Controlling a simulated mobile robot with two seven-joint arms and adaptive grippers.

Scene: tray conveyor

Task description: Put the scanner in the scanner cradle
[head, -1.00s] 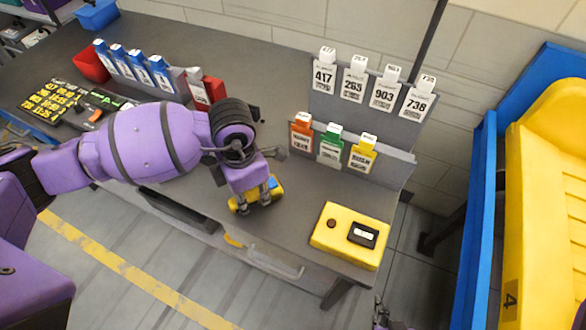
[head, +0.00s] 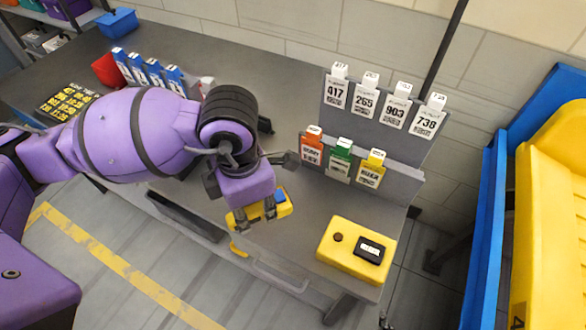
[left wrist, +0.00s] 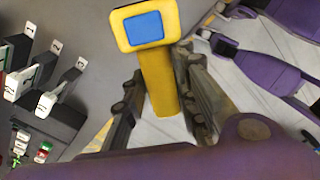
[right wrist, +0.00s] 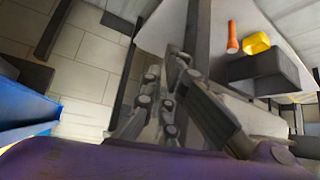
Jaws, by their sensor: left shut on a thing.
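The scanner (head: 262,211) is yellow with a blue screen. My left gripper (head: 256,212) is shut on it and holds it over the front part of the grey table. In the left wrist view the scanner (left wrist: 158,75) stands between the two fingers, with its screen head beyond the fingertips. My right gripper (right wrist: 172,85) shows only in the right wrist view, with its fingers close together and nothing between them. I cannot make out the scanner cradle for certain; my left arm hides part of the table.
A yellow box (head: 335,262) with a dark button and a black panel lies at the table's front right corner. Behind it stand tag racks (head: 400,178) with coloured and white cards. Blue cards (head: 150,72) and a red bin (head: 108,70) are farther left.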

